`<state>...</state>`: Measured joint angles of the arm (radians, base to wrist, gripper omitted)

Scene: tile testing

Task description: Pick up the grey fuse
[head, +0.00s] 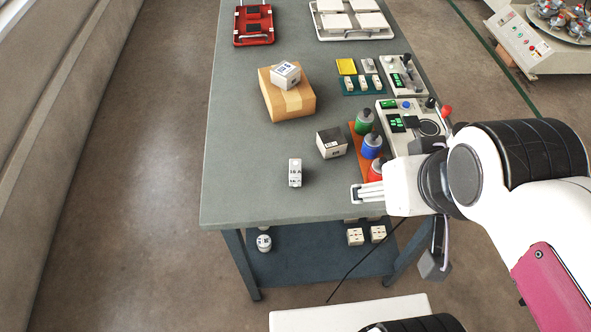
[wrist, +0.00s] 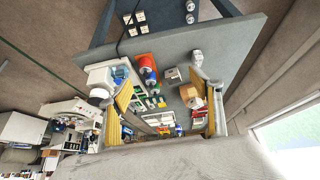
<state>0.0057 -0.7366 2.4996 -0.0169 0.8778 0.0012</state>
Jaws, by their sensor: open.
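A small light grey block with dark markings that look like "16 A" (head: 295,172) stands alone on the near part of the table; I take it for the grey fuse. It also shows near the top of the wrist view (wrist: 197,56). My gripper (head: 365,194) is at the table's near right, to the right of the fuse and well apart from it. In the wrist view my gripper (wrist: 166,95) has its two fingers wide apart with nothing held between them.
Red, blue and green bottles (head: 371,146) stand close behind my gripper. The grey table (head: 235,150) is clear left of the fuse.

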